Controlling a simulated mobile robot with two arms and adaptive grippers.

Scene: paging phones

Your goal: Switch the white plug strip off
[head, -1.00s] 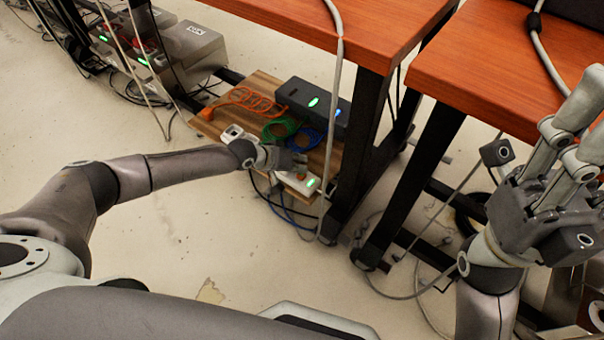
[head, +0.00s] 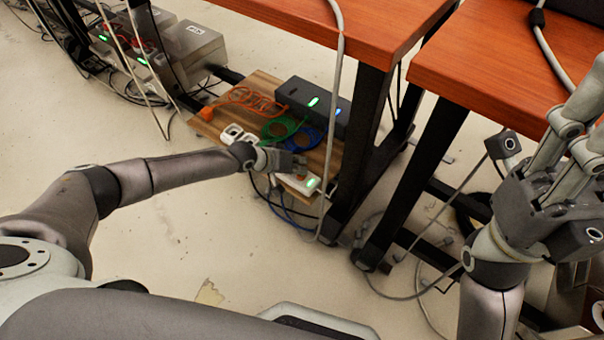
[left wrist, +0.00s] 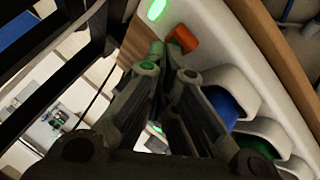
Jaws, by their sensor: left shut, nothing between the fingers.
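The white plug strip (head: 299,186) lies at the front edge of a wooden shelf under the table, partly covered by my left gripper. A green light (head: 312,183) glows at its right end. In the left wrist view the strip's white body (left wrist: 215,35) fills the upper right, with the green light (left wrist: 157,10) and an orange rocker switch (left wrist: 183,38) close together. My left gripper (head: 295,165) is shut and empty, its fingertips (left wrist: 166,52) right beside the rocker; contact cannot be told. My right gripper (head: 580,130) is raised at the right, fingertips unclear.
A black box (head: 315,105) with green and blue lights stands behind the strip. Orange, green and blue cables (head: 280,128) lie coiled between. Dark table legs (head: 355,150) and a hanging grey cable (head: 331,140) are just right of the strip. The floor in front is mostly clear.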

